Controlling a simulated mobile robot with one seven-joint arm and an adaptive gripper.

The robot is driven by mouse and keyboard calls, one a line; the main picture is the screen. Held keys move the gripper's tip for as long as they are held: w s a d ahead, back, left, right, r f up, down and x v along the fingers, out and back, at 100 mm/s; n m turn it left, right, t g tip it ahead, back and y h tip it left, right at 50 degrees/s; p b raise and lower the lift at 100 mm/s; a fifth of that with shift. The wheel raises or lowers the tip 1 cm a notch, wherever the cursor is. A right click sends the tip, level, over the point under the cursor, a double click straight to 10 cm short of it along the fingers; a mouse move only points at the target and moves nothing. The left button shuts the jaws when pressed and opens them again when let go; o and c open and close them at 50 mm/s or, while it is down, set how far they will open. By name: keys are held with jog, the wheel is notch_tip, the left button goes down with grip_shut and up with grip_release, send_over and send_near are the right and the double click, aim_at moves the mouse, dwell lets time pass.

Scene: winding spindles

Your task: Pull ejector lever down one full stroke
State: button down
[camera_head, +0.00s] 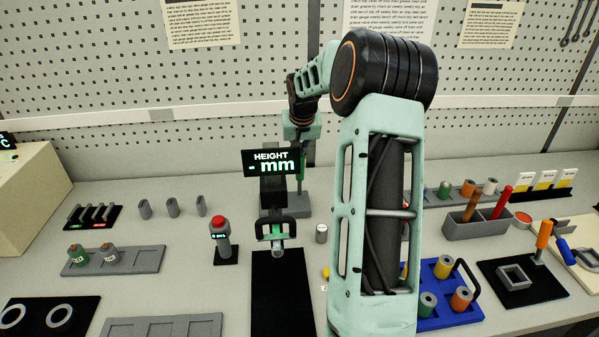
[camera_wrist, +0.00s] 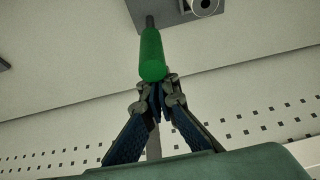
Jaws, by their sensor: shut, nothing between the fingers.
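The ejector lever has a green handle (camera_wrist: 151,50) on a dark rod, seen in the wrist view rising from a grey base. In the head view a strip of green handle (camera_head: 299,185) shows just right of and below the height display. My gripper (camera_wrist: 160,88) is shut and empty, its fingertips together at the rounded near end of the handle. I cannot tell whether they touch it.
The black height display (camera_head: 271,162) stands in front of the lever. A red-buttoned post (camera_head: 220,238) is to the left, and a blue tray (camera_head: 447,300) with spools to the right. A pegboard wall (camera_head: 240,75) closes the back.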

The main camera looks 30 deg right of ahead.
jog(key=shift+w+d+f, duration=0.1)
jog(key=shift+w+d, duration=0.05)
jog(key=shift+w, duration=0.15)
jog(key=shift+w+d+f+p, duration=0.15)
jog(key=shift+w+d+p, duration=0.2)
jog(key=shift+w, duration=0.25)
notch_tip(320, 180, up, 9)
jog(key=p, duration=0.6)
jog(key=shift+w+d+p, duration=0.15)
jog(key=shift+w+p, duration=0.15)
jog(key=shift+w, duration=0.15)
